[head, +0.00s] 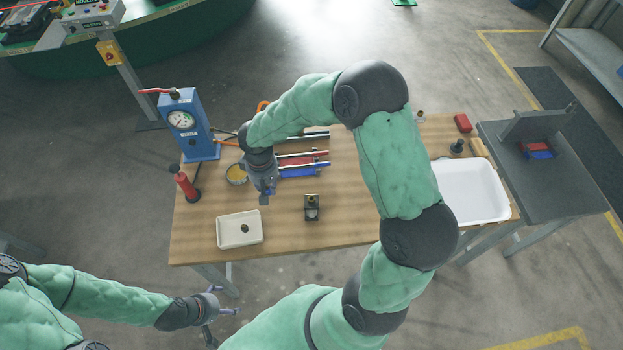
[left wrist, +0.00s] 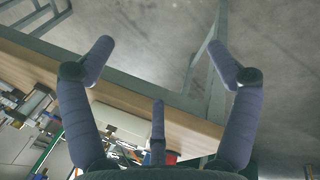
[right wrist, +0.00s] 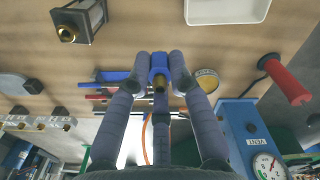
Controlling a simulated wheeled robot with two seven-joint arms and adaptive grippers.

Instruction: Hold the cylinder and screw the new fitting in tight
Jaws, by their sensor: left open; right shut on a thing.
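My right gripper (head: 264,197) is shut on a small blue piece with a brass end, which looks like the fitting (right wrist: 158,72), and holds it over the table. A small dark block with a grey body and a brass top (head: 311,207), perhaps the cylinder, stands upright to the right of that gripper; it also shows in the right wrist view (right wrist: 82,20). My left gripper (head: 222,301) is open and empty, off the table's front edge; its spread fingers show in the left wrist view (left wrist: 160,70).
A shallow white tray (head: 228,238) holds a small dark part. A blue gauge stand (head: 190,140), red-handled tool (head: 186,186) and yellow tin (head: 236,180) stand at the left. Blue and red tools lie behind the gripper. A white tub (head: 480,215) sits at the right.

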